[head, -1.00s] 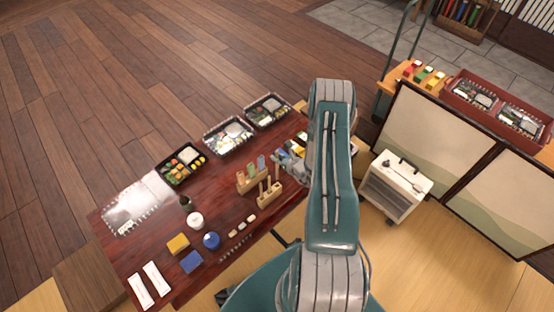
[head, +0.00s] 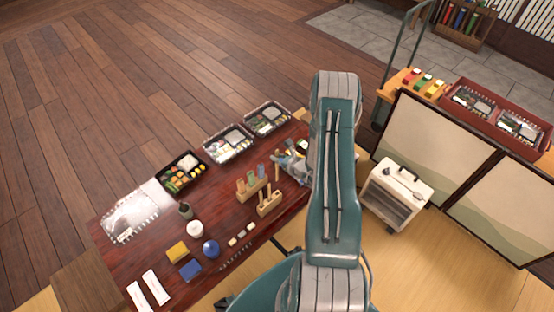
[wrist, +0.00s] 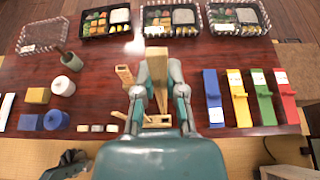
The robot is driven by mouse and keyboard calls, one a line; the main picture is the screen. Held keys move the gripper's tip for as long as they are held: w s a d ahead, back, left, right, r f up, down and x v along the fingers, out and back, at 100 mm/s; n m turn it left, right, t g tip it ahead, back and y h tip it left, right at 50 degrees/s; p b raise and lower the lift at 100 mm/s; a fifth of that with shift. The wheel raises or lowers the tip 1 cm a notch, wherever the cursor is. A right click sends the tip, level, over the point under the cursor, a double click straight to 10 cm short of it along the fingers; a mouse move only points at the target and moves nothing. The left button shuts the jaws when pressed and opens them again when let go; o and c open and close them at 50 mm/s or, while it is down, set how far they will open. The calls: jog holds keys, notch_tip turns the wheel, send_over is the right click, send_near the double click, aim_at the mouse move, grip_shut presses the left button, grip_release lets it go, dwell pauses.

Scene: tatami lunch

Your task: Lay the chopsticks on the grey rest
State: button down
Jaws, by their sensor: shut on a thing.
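In the head view my gripper (head: 290,165) is at the table's right part, partly hidden by my arm. A wooden holder (head: 269,204) stands close by, left of and below my gripper.
Lunch trays (head: 228,144) line the far edge.

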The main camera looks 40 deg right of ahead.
jog(key=shift+r, duration=0.25)
